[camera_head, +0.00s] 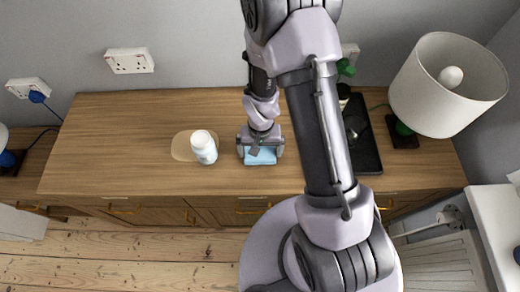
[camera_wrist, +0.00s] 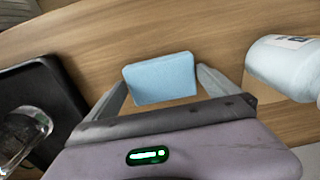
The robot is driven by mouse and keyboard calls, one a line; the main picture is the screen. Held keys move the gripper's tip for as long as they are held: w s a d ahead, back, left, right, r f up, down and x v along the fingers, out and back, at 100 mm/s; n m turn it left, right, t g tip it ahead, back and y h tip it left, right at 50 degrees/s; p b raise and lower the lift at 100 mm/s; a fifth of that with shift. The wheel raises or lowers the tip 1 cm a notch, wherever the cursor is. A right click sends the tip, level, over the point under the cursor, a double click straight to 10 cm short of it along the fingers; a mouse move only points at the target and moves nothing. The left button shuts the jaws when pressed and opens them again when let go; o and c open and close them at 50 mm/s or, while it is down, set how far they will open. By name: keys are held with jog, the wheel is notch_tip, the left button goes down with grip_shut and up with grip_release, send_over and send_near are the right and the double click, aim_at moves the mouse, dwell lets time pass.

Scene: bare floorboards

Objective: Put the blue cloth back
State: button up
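The blue cloth (camera_head: 261,155), a light-blue folded block, is at the middle of the wooden cabinet top, near its front edge. My gripper (camera_head: 260,150) points down over it. In the wrist view my gripper (camera_wrist: 161,78) has its two fingers wide apart, one at each side of the cloth (camera_wrist: 160,79). The fingertips look very close to the cloth's left and right edges; I cannot tell whether they touch it. The cloth's underside is hidden.
A white bottle (camera_head: 204,147) stands just left of my gripper, by a pale oval mat (camera_head: 182,146). A black tray (camera_head: 364,150) with dark and green items lies right, partly behind my arm. A lamp (camera_head: 445,85) stands far right. The cabinet top (camera_head: 120,135) is clear at left.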

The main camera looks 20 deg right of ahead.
notch_tip(320, 180, up, 23)
jog(key=t+p, duration=0.2)
jog(key=p, duration=0.2)
jog(key=s+a+r+t+y, duration=0.1)
jog(key=s+a+r, duration=0.1)
jog(key=s+r, duration=0.4)
jog(key=s+a+r+t+y, duration=0.1)
jog(key=s+r+t, duration=0.1)
jog(key=s+r, duration=0.4)
notch_tip(320, 180, up, 4)
jog(key=shift+s+a+r+m+t, duration=0.2)
jog(key=shift+a+m+t, duration=0.1)
jog(key=shift+a+m, duration=0.1)
jog(key=shift+w, duration=0.1)
notch_tip(320, 180, down, 10)
jog(key=b, duration=1)
jog(key=shift+f, duration=0.1)
